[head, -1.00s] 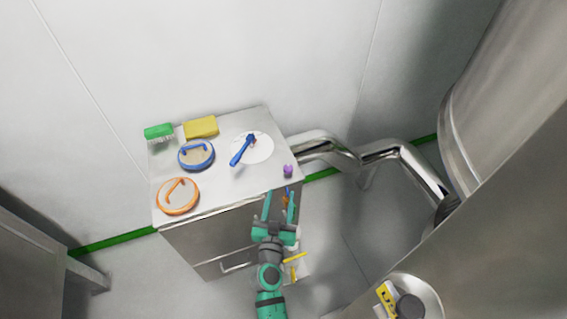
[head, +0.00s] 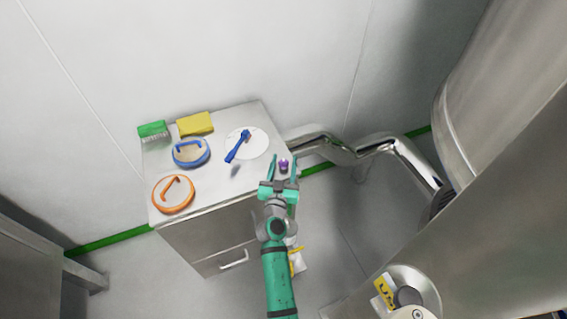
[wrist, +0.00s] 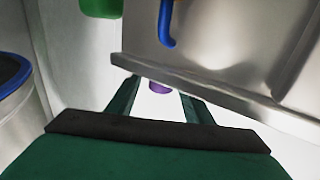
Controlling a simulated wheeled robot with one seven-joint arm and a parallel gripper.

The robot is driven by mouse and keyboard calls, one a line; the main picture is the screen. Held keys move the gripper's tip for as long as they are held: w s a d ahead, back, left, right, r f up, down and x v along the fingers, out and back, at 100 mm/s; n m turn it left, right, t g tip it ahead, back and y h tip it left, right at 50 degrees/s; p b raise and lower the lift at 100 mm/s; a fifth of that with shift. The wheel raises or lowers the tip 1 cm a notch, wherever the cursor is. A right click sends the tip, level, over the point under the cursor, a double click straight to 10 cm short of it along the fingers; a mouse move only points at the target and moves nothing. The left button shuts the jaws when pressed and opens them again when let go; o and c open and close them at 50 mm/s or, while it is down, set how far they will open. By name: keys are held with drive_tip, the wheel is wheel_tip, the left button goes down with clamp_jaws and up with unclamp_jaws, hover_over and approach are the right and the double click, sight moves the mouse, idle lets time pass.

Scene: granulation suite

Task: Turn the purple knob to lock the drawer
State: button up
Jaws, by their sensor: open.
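The purple knob (head: 283,166) is at the right front corner of the steel cabinet top (head: 220,185). My gripper (head: 283,159) is open, with one finger on each side of the knob in the head view. In the wrist view the knob (wrist: 158,88) shows between the two fingers, partly hidden behind the cabinet's edge. I cannot tell whether either finger touches it. The drawer (head: 212,260), with a bar handle (head: 233,261), is low on the cabinet front and looks closed.
On the cabinet top are a green brush (head: 153,131), a yellow sponge (head: 195,124), a blue-rimmed lid (head: 191,153), an orange-rimmed lid (head: 173,194) and a blue-handled tool (head: 237,147) on a white disc. Metal pipes (head: 385,146) run at the right.

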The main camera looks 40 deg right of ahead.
drive_tip(key=shift+w, duration=0.1)
drive_tip(key=c, duration=1.1)
drive_tip(key=shift+w+f+m+g+h, duration=0.1)
drive_tip(key=shift+m+g+h, duration=0.3)
drive_tip(key=shift+g, duration=0.3)
drive_tip(key=shift+m+g+h, duration=1.5)
drive_tip(key=shift+m+g, duration=0.3)
drive_tip(key=shift+g, duration=0.4)
drive_tip(key=o, duration=1.1)
